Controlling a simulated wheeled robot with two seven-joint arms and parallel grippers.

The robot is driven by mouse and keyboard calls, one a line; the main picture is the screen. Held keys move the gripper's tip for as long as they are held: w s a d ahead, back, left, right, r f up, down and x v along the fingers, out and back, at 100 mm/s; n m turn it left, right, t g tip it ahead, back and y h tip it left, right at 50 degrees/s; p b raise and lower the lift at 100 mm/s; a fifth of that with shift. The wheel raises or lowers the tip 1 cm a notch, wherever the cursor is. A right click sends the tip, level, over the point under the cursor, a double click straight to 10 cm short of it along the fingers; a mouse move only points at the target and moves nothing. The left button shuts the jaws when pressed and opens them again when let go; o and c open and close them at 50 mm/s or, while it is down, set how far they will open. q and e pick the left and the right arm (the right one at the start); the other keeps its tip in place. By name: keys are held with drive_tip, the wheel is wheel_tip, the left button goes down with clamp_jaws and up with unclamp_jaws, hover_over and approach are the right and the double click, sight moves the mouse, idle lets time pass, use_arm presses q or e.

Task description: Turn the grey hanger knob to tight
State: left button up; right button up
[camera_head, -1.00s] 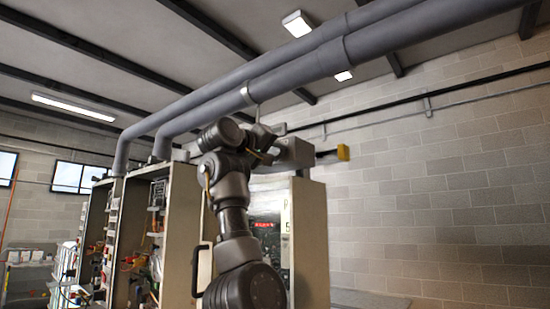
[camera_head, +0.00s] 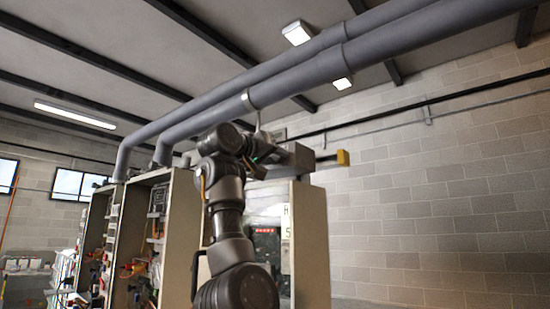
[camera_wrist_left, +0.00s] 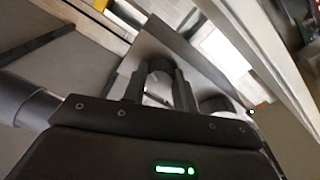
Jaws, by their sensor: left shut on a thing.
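In the head view, a hanger clamp (camera_head: 246,98) circles the lower grey pipe, and its thin rod (camera_head: 258,120) hangs down to my left gripper (camera_head: 262,150). The gripper is raised beneath the pipe at the rod's lower end and hides the knob there. In the left wrist view, my two dark fingers (camera_wrist_left: 157,92) stand on either side of a dark rounded thing (camera_wrist_left: 158,68), which looks like the grey hanger knob. The jaws are shut on it. Its turn position cannot be read. My right gripper is not in view.
Two grey pipes (camera_head: 300,72) run overhead close above the arm. Open cabinets (camera_head: 180,235) with wiring stand behind and left of it. A grey block (camera_head: 298,157) and a yellow-ended bar (camera_head: 343,157) are just right of the gripper. Space before the brick wall (camera_head: 430,210) looks clear.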

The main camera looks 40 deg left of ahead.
use_arm(q)
drive_tip(key=shift+w+f, duration=0.1)
drive_tip(key=shift+f, duration=0.05)
drive_tip(key=o, duration=1)
drive_tip(key=shift+s, duration=0.2)
drive_tip(key=shift+s+b, duration=0.3)
drive_tip(key=shift+b, duration=0.1)
drive_tip(key=s+b, duration=0.1)
drive_tip(key=s, duration=0.2)
drive_tip(key=s+b, duration=0.2)
drive_tip(key=s, duration=0.1)
drive_tip(key=s+b, duration=0.2)
drive_tip(key=s, duration=0.2)
drive_tip(key=shift+f, duration=0.3)
drive_tip(key=shift+w, duration=0.1)
